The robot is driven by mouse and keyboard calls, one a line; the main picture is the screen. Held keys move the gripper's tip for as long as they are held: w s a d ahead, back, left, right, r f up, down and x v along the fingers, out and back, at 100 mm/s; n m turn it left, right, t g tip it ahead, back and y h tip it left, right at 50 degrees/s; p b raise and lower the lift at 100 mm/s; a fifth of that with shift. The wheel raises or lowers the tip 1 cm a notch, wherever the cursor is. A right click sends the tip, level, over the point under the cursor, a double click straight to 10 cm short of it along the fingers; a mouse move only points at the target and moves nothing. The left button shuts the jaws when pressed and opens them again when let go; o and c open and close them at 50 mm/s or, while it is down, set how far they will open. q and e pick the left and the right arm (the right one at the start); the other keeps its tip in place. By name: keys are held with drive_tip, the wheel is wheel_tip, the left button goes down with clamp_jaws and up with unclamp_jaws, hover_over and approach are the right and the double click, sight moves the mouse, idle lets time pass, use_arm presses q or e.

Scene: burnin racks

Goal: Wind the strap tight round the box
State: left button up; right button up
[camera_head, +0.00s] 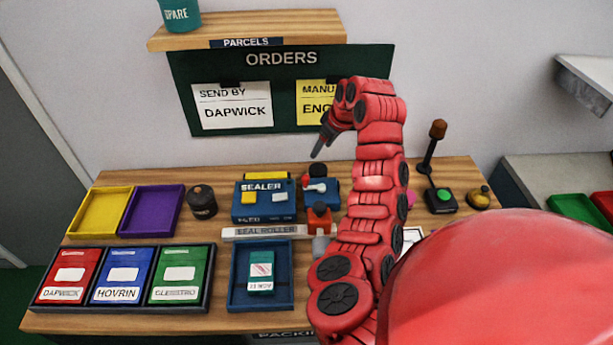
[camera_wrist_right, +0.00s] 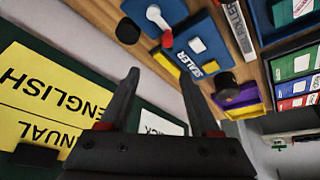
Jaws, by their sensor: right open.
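A small teal box (camera_head: 261,285) with a pale label lies in the blue tray (camera_head: 289,297) at the front middle of the bench. My right gripper (camera_head: 321,146) is raised in front of the orders board, above the bench and well away from the box. In the wrist view its two fingers (camera_wrist_right: 158,85) are apart with nothing between them. My left gripper is not in view.
The blue sealer (camera_head: 264,213) and the grey seal roller bar (camera_head: 265,232) stand behind the tray. Red, blue and green labelled bins (camera_head: 122,273) and yellow and purple trays (camera_head: 151,210) fill the left. My right arm hides part of the bench's right side.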

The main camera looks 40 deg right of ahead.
drive_tip(key=s, duration=0.1)
drive_tip(key=p, duration=0.3)
approach(307, 177)
drive_tip(key=shift+g, duration=0.3)
drive_tip(key=p+x, duration=0.1)
drive_tip(key=x, duration=0.7)
drive_tip(key=shift+w+f+p, duration=0.15)
drive_tip(key=shift+w+p, duration=0.15)
drive_tip(key=shift+p, duration=0.1)
drive_tip(key=shift+x, duration=0.8)
clamp_jaws()
